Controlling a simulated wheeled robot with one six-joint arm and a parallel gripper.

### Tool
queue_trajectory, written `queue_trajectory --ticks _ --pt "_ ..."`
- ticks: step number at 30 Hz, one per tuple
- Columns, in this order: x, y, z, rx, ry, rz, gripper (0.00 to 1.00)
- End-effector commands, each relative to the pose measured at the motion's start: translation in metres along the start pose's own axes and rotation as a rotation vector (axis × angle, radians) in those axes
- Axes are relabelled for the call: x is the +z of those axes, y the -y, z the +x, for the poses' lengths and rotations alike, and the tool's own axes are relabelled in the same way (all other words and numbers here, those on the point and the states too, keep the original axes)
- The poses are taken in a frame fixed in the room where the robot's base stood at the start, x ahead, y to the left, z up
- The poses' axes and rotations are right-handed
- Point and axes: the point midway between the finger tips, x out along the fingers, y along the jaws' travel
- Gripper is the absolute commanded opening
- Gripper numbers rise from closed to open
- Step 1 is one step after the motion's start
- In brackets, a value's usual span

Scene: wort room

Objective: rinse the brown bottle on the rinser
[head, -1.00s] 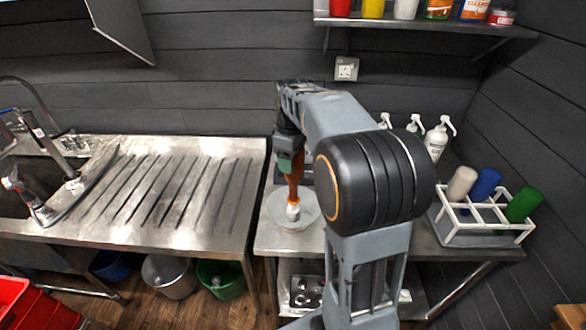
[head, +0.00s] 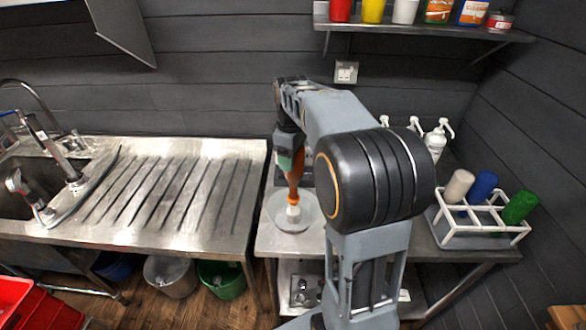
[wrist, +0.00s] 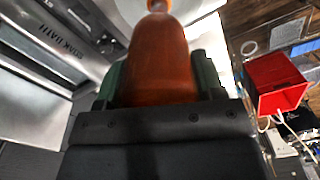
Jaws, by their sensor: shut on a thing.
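The brown bottle (head: 295,184) is upside down in my gripper (head: 290,160), its neck pointing down. It also shows close up in the wrist view (wrist: 160,62), between the two green fingers of my gripper (wrist: 160,85), which are shut on its body. The rinser (head: 283,222) is a pale round dish on the steel table. Its whitish middle part (head: 292,214) is right below the bottle's orange neck end. I cannot tell whether the neck touches it or sits over it. My arm hides part of the table right of the rinser.
A white crate (head: 447,238) with a white, a blue and a green bottle stands at the right. White spray bottles (head: 437,140) stand behind my arm. A ridged steel drainboard (head: 165,190) with a sink is at the left. A shelf (head: 425,30) hangs above.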

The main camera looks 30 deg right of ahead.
Motion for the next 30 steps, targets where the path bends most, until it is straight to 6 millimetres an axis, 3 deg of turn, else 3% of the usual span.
queue_trajectory --ticks 30 --pt "-0.0002 -0.0002 0.0087 0.002 -0.002 0.000 0.36"
